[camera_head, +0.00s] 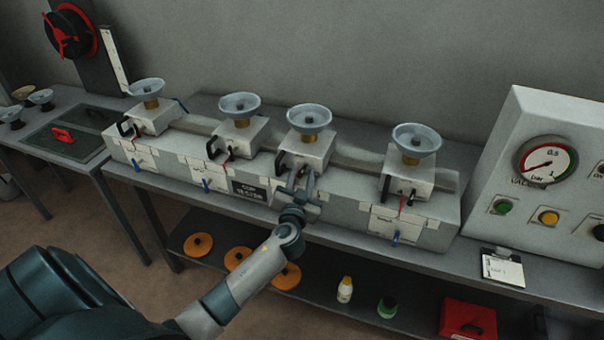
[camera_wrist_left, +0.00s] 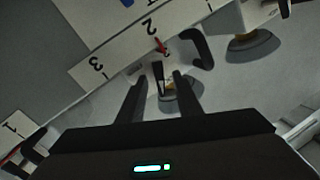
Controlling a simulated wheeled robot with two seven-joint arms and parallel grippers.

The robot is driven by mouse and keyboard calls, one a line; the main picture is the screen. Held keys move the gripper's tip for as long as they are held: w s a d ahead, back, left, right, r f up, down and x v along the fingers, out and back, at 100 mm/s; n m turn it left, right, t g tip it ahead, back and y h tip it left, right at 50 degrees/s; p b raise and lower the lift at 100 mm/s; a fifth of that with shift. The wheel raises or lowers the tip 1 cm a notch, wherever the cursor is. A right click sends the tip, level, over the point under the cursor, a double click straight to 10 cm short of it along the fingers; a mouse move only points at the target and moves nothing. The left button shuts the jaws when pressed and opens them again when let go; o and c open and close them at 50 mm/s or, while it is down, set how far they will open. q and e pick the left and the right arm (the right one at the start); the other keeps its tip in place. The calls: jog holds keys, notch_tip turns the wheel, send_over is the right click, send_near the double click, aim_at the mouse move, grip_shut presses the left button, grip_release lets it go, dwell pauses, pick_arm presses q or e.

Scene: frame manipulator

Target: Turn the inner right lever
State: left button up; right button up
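The inner right station is a light block (camera_head: 308,152) with a grey bowl (camera_head: 309,117) on top, third from the left. A black curved handle (camera_head: 281,161) sticks out at its front left; it also shows in the wrist view (camera_wrist_left: 201,48). My left gripper (camera_head: 303,180) is in front of this block. In the wrist view its two fingers (camera_wrist_left: 159,82) are spread apart. A slim black lever (camera_wrist_left: 158,74) shows between them with gaps at both sides; contact is not visible. A small red lever (camera_wrist_left: 160,46) is just beyond. My right gripper is not in view.
Similar stations stand either side on the long grey bench (camera_head: 340,240), the outer right block (camera_head: 408,180) nearby. A gauge panel (camera_head: 530,170) and clipboard (camera_head: 502,268) are at the right. Orange discs (camera_head: 198,244), bottles and a red box (camera_head: 467,318) are on the lower shelf.

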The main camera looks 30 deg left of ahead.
pick_arm(q)
grip_shut()
jog(key=shift+f, duration=0.1)
jog(key=m+b, duration=0.1)
jog(key=b, duration=0.1)
jog(key=shift+f+m+b, duration=0.2)
jog(key=shift+m+b, duration=0.1)
jog(key=shift+m, duration=0.1)
jog(key=m+b, duration=0.2)
jog(key=m+t+b, duration=0.1)
jog(key=m+b, duration=0.1)
jog(key=m, duration=0.1)
jog(key=m+t+b, duration=0.1)
jog(key=m+b, duration=0.1)
jog(key=m, duration=0.1)
jog(key=shift+d+f, duration=0.1)
jog(key=shift+f, duration=0.15)
jog(key=shift+m+t+h+b, duration=0.3)
jog(key=shift+m+h, duration=0.1)
jog(key=shift+m, duration=0.85)
jog(key=shift+m+t+h+b, duration=0.2)
jog(key=shift+m+h+b, duration=0.15)
jog(key=shift+m, duration=0.9)
